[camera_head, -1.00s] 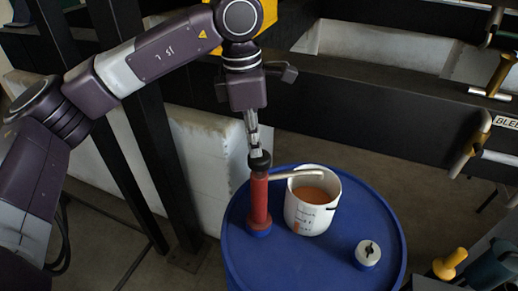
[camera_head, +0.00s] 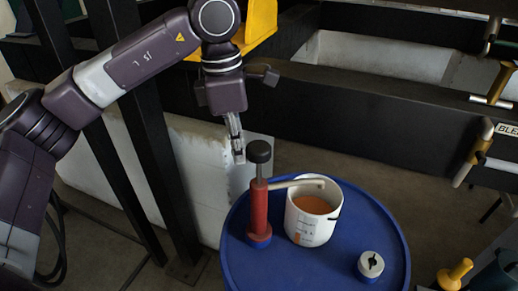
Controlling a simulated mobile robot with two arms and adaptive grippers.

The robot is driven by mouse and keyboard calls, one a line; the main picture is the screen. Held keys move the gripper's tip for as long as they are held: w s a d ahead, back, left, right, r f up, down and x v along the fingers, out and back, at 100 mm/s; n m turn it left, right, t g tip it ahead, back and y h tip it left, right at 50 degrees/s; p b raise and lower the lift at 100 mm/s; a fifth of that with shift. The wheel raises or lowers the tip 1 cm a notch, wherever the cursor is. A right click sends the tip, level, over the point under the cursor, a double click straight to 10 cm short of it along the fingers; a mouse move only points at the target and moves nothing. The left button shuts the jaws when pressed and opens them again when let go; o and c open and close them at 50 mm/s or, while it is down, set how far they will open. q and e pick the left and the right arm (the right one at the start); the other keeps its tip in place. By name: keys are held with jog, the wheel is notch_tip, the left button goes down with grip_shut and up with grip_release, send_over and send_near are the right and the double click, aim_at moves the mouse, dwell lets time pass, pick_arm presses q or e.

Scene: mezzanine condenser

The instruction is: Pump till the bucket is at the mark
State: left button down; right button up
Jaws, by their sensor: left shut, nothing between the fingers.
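The red hand pump (camera_head: 259,209) stands upright on the blue drum. A pale spout (camera_head: 291,184) runs right from the pump over the white bucket (camera_head: 313,226). The bucket stands upright and holds orange-brown liquid (camera_head: 313,204) below its rim. Small dark markings and an orange patch show on its outside. My left gripper (camera_head: 238,159) points down, shut and empty, just left of the knob and seemingly apart from it. My right gripper is not in view.
The blue drum top (camera_head: 300,264) has clear room at the front.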

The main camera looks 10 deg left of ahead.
pick_arm(q)
notch_tip(320, 180, up, 11)
jog(key=a, duration=0.1)
jog(key=shift+s+a, duration=0.15)
jog(key=shift+s, duration=0.1)
dwell(1.2)
